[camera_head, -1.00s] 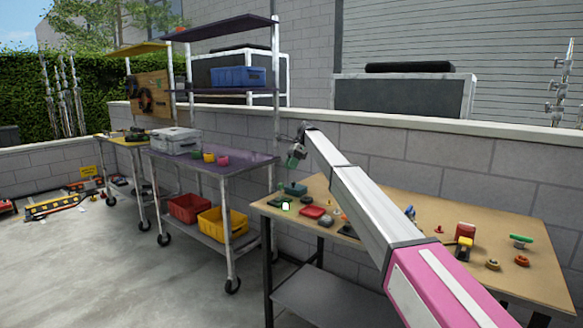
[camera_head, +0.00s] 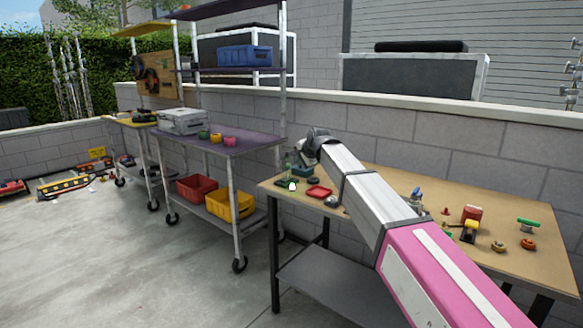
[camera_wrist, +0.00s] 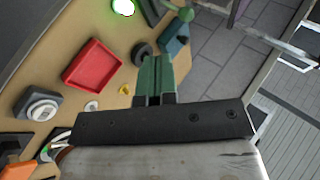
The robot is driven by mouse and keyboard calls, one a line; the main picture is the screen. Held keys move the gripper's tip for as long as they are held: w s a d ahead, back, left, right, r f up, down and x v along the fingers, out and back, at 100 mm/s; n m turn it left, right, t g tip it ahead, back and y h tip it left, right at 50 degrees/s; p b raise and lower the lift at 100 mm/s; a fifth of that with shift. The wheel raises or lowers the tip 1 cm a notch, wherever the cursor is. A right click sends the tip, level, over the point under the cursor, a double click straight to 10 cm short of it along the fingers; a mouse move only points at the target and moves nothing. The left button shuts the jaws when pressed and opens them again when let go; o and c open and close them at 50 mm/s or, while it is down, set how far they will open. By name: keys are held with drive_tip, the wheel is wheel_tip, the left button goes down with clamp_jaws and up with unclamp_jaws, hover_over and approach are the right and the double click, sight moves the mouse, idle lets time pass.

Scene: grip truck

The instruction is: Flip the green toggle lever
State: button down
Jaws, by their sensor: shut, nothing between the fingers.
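I cannot tell which of these is the toggle lever. My gripper (camera_wrist: 154,62) has green fingers, shut and empty, pointing toward these parts. In the head view my gripper (camera_head: 293,163) is small, above the table's left end.
On the wooden table (camera_head: 390,215), a red tray (camera_wrist: 95,65), a teal block (camera_wrist: 176,38) and a white knob (camera_wrist: 40,108) lie near my fingers. A green-handled part (camera_head: 527,223) stands at the far right. A purple cart (camera_head: 240,144) stands left. A brick wall runs behind.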

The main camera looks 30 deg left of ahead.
drive_tip(key=x, duration=0.9)
drive_tip(key=shift+w+a+f, duration=0.15)
drive_tip(key=shift+w+a, duration=0.05)
drive_tip(key=shift+a, duration=0.1)
drive_tip(key=shift+w+a, duration=1.3)
drive_tip(key=shift+a, duration=0.2)
drive_tip(key=shift+w+d+m+g, duration=0.1)
drive_tip(key=shift+w+m+g, duration=0.4)
drive_tip(key=shift+w+g, duration=0.5)
drive_tip(key=shift+w, duration=0.5)
drive_tip(key=shift+d, duration=0.1)
drive_tip(key=shift+s, duration=0.15)
